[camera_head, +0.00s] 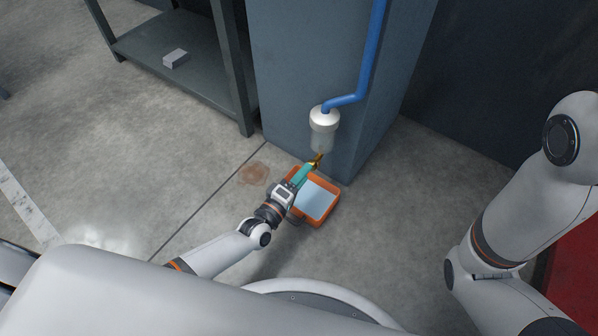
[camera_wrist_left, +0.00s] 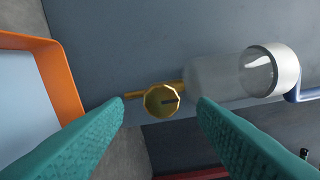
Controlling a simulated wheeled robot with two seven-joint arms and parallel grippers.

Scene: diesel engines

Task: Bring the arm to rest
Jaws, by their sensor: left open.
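My left gripper (camera_head: 307,170) is low by the pillar, with its teal fingers pointing at a brass valve (camera_head: 317,159). In the left wrist view the fingers of the left gripper (camera_wrist_left: 161,102) are spread apart with nothing held. The round brass knob of the valve (camera_wrist_left: 163,101) shows between the fingertips; whether it lies between them or just beyond I cannot tell. The valve sits under a clear bowl (camera_wrist_left: 215,80) with a white cap (camera_head: 323,117). My right arm (camera_head: 510,225) is folded at the right; its gripper is out of view.
An orange tray (camera_head: 331,209) with a pale blue inside lies on the floor below the left gripper. A blue pipe (camera_head: 367,60) runs down the pillar (camera_head: 290,70) to the cap. A brown stain (camera_head: 253,173) marks the floor. A metal shelf (camera_head: 200,80) holds a grey block (camera_head: 175,58). Floor at left is clear.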

